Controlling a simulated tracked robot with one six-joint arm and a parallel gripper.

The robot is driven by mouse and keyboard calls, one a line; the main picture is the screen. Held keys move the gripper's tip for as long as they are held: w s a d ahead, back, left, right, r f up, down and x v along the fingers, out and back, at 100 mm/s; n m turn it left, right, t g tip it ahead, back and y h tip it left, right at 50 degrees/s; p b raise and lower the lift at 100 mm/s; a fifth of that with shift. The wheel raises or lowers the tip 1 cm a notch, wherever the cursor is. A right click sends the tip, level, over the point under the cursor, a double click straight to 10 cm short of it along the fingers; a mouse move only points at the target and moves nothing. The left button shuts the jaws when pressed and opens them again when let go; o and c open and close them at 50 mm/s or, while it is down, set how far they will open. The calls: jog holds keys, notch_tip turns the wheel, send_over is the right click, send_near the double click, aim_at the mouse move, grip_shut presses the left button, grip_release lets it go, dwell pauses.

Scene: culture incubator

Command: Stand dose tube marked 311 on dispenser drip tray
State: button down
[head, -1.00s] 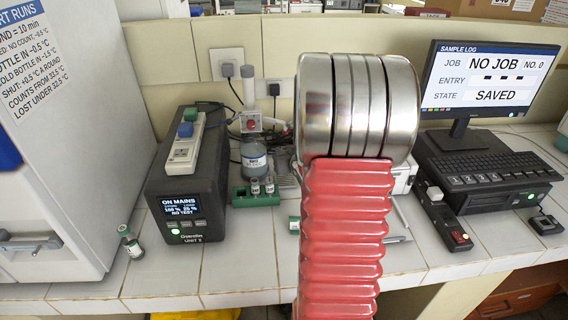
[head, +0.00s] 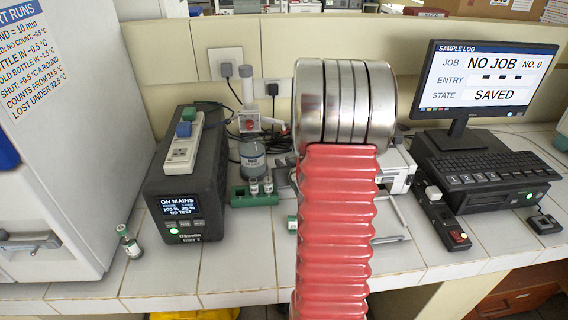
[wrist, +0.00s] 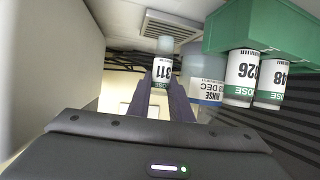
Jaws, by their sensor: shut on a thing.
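In the wrist view, my gripper (wrist: 166,93) is shut on the dose tube marked 311 (wrist: 163,72), a small tube with a white label and a pale end. The view appears upside down. A slatted grey grille (wrist: 172,27) lies past the tube; I cannot tell for sure whether it is the drip tray. The tube appears apart from it. In the head view, my red-sleeved arm hides the gripper and probably the held tube. A white dispenser-like device with a red button (head: 250,123) stands at the back of the bench.
A green rack (head: 240,200) holds two tubes; it also shows close by in the wrist view (wrist: 270,25). The rinse bottle (wrist: 206,75) is beside the held tube. A black power unit (head: 180,195) stands left of the rack. Another tube (head: 130,243) is by the white cabinet.

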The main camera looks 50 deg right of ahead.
jog(key=shift+f, duration=0.1)
jog(key=c, duration=1.6)
grip_release()
jog(key=v, duration=1.2)
